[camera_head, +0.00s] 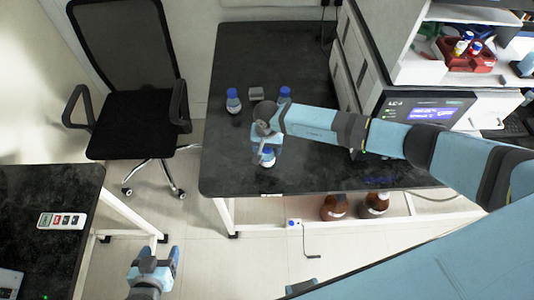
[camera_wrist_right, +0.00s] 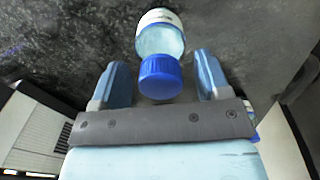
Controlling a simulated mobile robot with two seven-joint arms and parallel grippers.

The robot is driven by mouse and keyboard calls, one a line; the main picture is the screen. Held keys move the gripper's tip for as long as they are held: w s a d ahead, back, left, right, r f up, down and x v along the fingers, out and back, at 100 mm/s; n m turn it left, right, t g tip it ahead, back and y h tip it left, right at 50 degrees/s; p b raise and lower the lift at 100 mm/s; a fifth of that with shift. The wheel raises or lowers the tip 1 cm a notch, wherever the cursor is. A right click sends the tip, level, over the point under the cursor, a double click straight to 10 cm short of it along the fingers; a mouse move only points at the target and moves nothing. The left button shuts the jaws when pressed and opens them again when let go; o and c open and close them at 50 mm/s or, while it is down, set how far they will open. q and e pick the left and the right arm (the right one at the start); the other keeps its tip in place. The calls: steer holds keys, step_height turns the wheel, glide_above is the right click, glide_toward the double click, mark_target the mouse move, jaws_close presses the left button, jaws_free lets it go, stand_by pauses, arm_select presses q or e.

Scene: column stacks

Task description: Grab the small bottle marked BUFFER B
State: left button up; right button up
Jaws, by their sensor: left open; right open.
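Three small bottles with blue caps stand on the dark bench: one at the back left (camera_head: 233,101), one at the back right (camera_head: 285,94), and one nearest the front edge (camera_head: 267,158). Their labels are too small to read, so I cannot tell which is BUFFER B. My right gripper (camera_head: 266,146) is open right at the front bottle. In the right wrist view its fingers (camera_wrist_right: 161,82) lie either side of a blue-capped bottle (camera_wrist_right: 160,42), with gaps showing; its label is unreadable. My left gripper (camera_head: 158,262) is open and empty, low at the left.
A small grey block (camera_head: 256,92) sits between the back bottles. An instrument with a lit screen (camera_head: 434,109) stands right on the bench (camera_head: 225,170). Brown bottles (camera_head: 334,207) stand below. A chair (camera_head: 130,125) and second table (camera_head: 60,190) are left.

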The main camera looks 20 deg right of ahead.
steer(key=shift+f, duration=0.1)
steer(key=shift+c, duration=0.5)
jaws_close()
